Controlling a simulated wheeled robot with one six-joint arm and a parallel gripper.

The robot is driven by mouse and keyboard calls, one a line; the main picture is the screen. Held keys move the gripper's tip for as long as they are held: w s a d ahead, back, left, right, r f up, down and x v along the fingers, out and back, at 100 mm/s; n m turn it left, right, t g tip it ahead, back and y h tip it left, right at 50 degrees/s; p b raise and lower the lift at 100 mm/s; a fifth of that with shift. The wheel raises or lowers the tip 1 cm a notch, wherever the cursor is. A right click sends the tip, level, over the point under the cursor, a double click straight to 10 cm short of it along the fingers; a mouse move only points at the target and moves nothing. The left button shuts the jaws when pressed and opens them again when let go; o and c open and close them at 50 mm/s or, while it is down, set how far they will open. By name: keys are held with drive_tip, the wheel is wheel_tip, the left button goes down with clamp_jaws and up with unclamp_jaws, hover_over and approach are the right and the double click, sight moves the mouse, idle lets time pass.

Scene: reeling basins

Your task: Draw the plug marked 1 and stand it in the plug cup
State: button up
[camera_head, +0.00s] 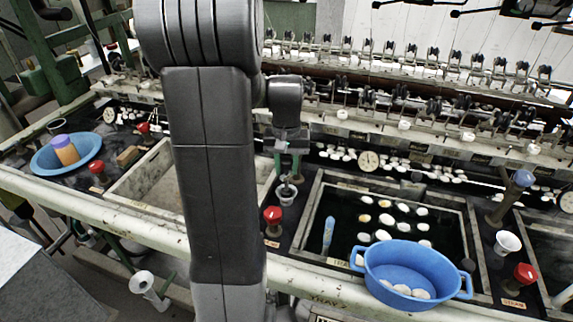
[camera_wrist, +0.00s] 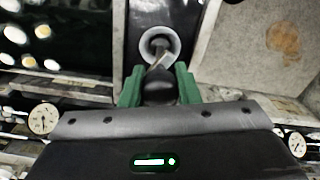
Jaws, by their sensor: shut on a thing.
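My gripper (camera_head: 289,170) has green fingers pointing down over the narrow strip between the two nearest basins. In the wrist view my gripper (camera_wrist: 159,84) is shut on a dark, rounded plug (camera_wrist: 158,90). No number can be read on it. Directly beyond the fingertips is a small pale-rimmed cup (camera_wrist: 147,47) with something dark inside; it also shows in the head view (camera_head: 287,199), just below the fingers. A light strip shows between the plug and the cup. I cannot tell whether the plug's lower end is inside the cup or above it.
A dark-water basin (camera_head: 312,225) with several white cocoons lies right of the cup; a blue colander (camera_head: 400,262) sits at its front. An empty-looking basin (camera_head: 150,205) lies left. Red knobs (camera_head: 272,214) stand along the front. Reeling machinery lines the back.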

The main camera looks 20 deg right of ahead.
drive_tip(key=o, duration=0.9)
wheel_tip(320, 180, up, 14)
drive_tip(key=shift+a, duration=0.1)
idle(0.5)
